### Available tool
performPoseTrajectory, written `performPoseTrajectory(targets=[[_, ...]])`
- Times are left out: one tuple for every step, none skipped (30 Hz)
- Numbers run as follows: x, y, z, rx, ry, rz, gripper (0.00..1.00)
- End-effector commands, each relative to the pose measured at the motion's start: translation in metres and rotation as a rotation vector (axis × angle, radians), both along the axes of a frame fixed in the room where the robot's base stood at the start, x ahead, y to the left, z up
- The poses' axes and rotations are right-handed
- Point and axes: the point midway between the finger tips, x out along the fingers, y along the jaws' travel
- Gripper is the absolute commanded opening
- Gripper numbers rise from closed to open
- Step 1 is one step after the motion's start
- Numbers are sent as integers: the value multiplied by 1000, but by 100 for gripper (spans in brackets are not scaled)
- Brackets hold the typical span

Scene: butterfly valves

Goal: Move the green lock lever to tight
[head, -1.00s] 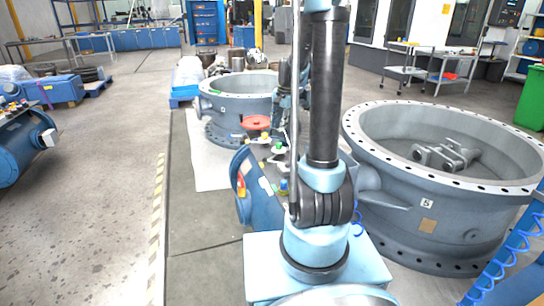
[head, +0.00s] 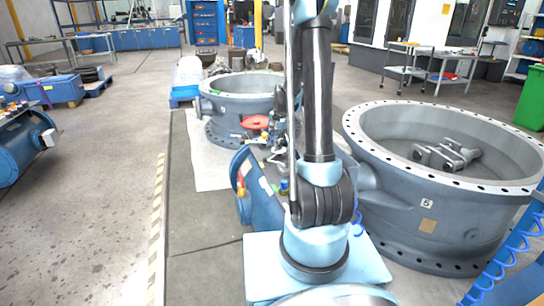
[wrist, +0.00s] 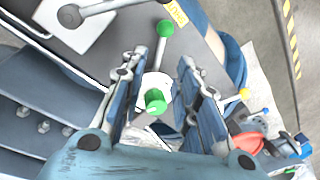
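The green lock lever shows in the wrist view as a steel rod with a green ball (wrist: 165,28) at its far end. The rod runs down to a pale round plate, where a green cylindrical knob (wrist: 155,100) sits. My gripper (wrist: 158,62) is open. Its two blue-grey fingers stand on either side of the rod and knob with clear gaps, and I see no contact. I cannot read any tight mark. In the head view my own arm hides most of the gripper and the lever.
A red handwheel (head: 255,122) stands near the gripper; a red part (wrist: 248,142) shows lower right in the wrist view. Another lever (wrist: 105,8) is at the upper left. A large flanged valve body (head: 425,222) is on the right.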

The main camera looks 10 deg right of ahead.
Motion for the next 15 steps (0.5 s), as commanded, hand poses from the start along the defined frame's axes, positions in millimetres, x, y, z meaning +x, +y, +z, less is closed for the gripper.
performPoseTrajectory(targets=[[1, 1, -7, 0, 0, 1, 29], [2, 2, -11, 0, 0, 1, 29], [2, 3, -16, 0, 0, 1, 29], [3, 3, -19, 0, 0, 1, 29], [4, 4, -23, 0, 0, 1, 29], [4, 4, -28, 0, 0, 1, 29], [4, 5, -32, 0, 0, 1, 29], [5, 5, -35, 0, 0, 1, 29], [6, 6, -40, 0, 0, 1, 29], [6, 7, -43, 0, 0, 1, 29], [6, 7, -46, 0, 0, 1, 29], [7, 7, -50, 0, 0, 1, 29], [8, 8, -53, 0, 0, 1, 29], [8, 8, -55, 0, 0, 1, 29], [8, 8, -58, 0, 0, 1, 29]])
